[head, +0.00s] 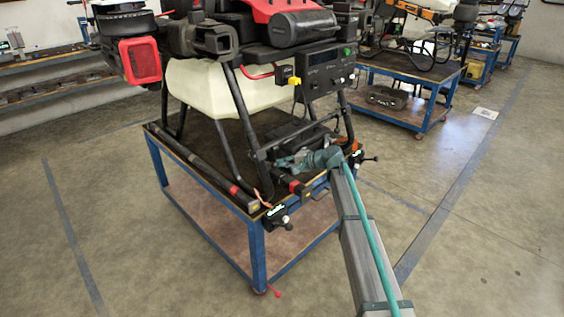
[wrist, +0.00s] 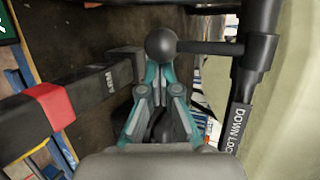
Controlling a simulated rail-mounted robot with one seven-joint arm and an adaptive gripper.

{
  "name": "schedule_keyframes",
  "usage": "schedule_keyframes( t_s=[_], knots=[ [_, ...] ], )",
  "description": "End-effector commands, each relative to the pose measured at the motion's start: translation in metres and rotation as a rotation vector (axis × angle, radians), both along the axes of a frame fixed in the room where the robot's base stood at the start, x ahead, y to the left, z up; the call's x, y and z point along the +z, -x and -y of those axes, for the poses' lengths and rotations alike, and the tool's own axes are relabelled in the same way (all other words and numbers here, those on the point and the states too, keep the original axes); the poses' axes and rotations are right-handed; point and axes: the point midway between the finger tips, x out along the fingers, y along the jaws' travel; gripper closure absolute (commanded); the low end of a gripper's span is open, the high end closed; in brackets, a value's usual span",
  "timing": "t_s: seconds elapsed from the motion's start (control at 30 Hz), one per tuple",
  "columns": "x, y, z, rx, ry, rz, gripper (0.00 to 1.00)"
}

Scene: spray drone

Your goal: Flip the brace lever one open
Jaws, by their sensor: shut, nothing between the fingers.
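A black lever with a round ball knob (wrist: 160,42) shows in the wrist view; it appears to be the brace lever, though no number is readable. Its rod runs right to a black brace tube (wrist: 258,50), whose lower part carries a white "DOWN LOC…" label, cut off. My gripper (wrist: 158,78) has its teal fingers together and empty, tips just below the knob in the picture. I cannot tell whether they touch it. In the head view my gripper (head: 283,162) is among the drone's legs above the table, and the lever is not clear there.
The drone (head: 205,85) stands on a blue-framed table (head: 205,190). Dark leg bars with red bands (wrist: 48,105) lie left of my fingers. Black ball-ended handles (head: 276,222) sit at the table's front edge. Another table (head: 400,85) stands behind right. Open floor surrounds the table.

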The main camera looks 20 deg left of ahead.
Motion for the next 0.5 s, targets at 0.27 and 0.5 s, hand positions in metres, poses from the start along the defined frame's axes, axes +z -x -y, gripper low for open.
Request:
schedule_keyframes(
  t_s=[0.27, 0.5],
  knots=[
    [0.0024, 0.0011, 0.0029, 0.0, 0.041, -0.016, 1.0],
    [0.0038, 0.0025, 0.0061, 0.0, 0.084, -0.033, 1.0]
  ],
)
